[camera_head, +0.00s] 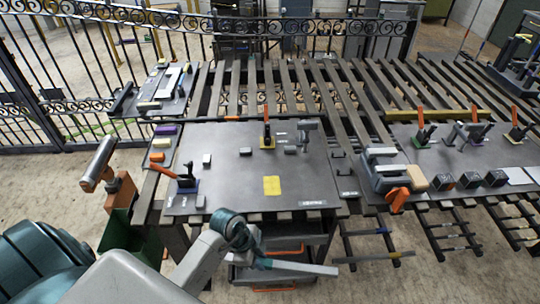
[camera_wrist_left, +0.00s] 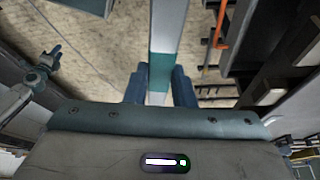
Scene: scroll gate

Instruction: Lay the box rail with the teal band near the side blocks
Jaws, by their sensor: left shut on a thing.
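My left gripper (camera_head: 250,245) is low at the front, before the near edge of the work table. It is shut on a pale grey box rail (camera_head: 305,268) with a teal band, which points to the right, clear of the table top. In the left wrist view the fingers (camera_wrist_left: 159,88) close on both sides of the rail at its teal band (camera_wrist_left: 163,70). Small grey blocks (camera_head: 207,160) (camera_head: 245,151) (camera_head: 290,150) stand on the dark plate (camera_head: 230,185); I cannot tell which are the side blocks. A grey and teal arm, seemingly my right, shows small in the left wrist view, its gripper (camera_wrist_left: 50,60) unclear.
Clamps with orange handles stand on the plate, at its left (camera_head: 186,180) and back (camera_head: 267,135). A yellow square (camera_head: 271,186) marks the front of the plate. A grey fixture (camera_head: 385,172) and dark blocks (camera_head: 470,180) stand on the right plate. The plate's middle is mostly clear.

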